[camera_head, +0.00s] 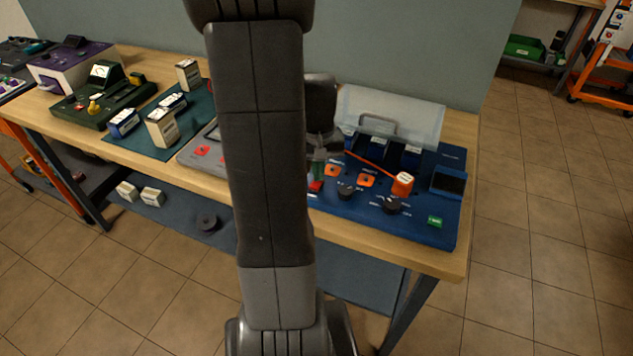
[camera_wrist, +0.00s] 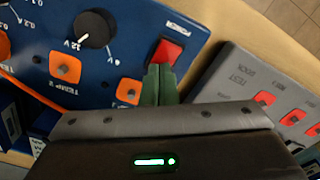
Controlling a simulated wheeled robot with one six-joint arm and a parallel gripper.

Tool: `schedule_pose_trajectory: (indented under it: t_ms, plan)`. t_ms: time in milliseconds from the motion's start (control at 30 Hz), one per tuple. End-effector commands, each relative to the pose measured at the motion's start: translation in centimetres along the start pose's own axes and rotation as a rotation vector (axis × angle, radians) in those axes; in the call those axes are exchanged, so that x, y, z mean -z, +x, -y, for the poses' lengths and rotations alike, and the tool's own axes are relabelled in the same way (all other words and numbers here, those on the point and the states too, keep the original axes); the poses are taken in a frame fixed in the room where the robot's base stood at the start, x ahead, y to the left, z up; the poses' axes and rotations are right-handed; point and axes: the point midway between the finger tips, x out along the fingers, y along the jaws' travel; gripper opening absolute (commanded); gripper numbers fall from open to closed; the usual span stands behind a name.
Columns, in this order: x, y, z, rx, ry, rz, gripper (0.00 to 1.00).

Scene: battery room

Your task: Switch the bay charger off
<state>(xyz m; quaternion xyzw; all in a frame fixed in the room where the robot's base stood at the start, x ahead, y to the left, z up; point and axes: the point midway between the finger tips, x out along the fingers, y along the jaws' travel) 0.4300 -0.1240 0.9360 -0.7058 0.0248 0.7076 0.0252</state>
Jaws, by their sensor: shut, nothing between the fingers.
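The blue charger panel (camera_head: 420,215) lies on the right end of the bench, with several batteries at its back. Its red power switch (camera_wrist: 165,52) sits at the panel's edge in the wrist view and shows small in the head view (camera_head: 316,186). My gripper (camera_wrist: 159,70) is shut and empty, its green fingertips right at the switch's lower edge. I cannot tell whether they touch it or which way the switch is tilted. In the head view, my gripper (camera_head: 317,172) is partly hidden behind my arm.
A black knob (camera_wrist: 95,28) and orange terminals (camera_wrist: 65,67) are close to the switch. A grey tester (camera_wrist: 250,85) with red buttons lies beside the charger. An orange plug (camera_head: 402,184) with its cable stands on the panel. A clear lid (camera_head: 400,115) rises behind.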

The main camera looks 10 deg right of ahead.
Motion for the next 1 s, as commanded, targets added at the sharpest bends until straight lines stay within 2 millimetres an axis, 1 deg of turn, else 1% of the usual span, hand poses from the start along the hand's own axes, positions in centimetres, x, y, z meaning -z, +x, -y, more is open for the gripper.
schedule_pose_trajectory:
  t_ms: [33,100,700,800,1000]
  plan:
    - [0.0,-0.7,0.0,0.0,0.0,-0.002,0.0]
    - [0.0,-1.4,0.0,0.0,0.0,-0.002,0.0]
    - [0.1,-6.2,0.0,0.0,0.0,-0.003,0.0]
    - [0.1,-6.7,0.0,0.0,0.0,-0.003,0.0]
    - [0.1,-6.6,0.0,0.0,0.0,-0.002,0.0]
